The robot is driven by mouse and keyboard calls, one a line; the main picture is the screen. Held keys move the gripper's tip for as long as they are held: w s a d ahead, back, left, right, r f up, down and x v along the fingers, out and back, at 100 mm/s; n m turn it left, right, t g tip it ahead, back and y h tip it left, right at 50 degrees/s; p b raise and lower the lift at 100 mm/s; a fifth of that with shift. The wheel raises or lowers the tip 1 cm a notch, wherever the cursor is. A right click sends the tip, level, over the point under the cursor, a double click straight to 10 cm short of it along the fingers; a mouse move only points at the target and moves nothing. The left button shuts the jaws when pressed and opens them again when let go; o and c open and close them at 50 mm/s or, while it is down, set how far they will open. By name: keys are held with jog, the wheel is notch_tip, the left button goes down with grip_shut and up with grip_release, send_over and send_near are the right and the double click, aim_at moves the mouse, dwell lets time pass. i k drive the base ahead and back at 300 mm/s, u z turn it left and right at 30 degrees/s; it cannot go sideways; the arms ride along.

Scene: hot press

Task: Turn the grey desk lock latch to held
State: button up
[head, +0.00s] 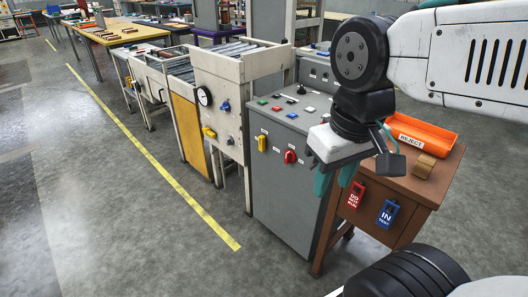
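The grey desk (286,195) stands in the middle of the head view, with a sloped top of several coloured buttons. On its front face are a yellow upright handle-like piece (262,143) and a red knob (290,157). No label shows which is the lock latch, and its setting cannot be read. My gripper (334,182) points down at the right front of the grey desk, right of the red knob and apart from it. Its teal fingers look spread, with nothing seen between them. My wrist hides part of the desk's right side.
A brown wooden table (405,195) stands close on the right, with an orange REJECT tray (421,131), a red tag (353,195) and a blue tag (388,213). A cream machine (222,110) with a gauge adjoins the desk on the left. The floor in front is clear.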

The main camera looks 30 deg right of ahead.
aim_at(262, 139)
jog(key=u, duration=0.3)
jog(key=i, duration=1)
jog(key=z, duration=0.85)
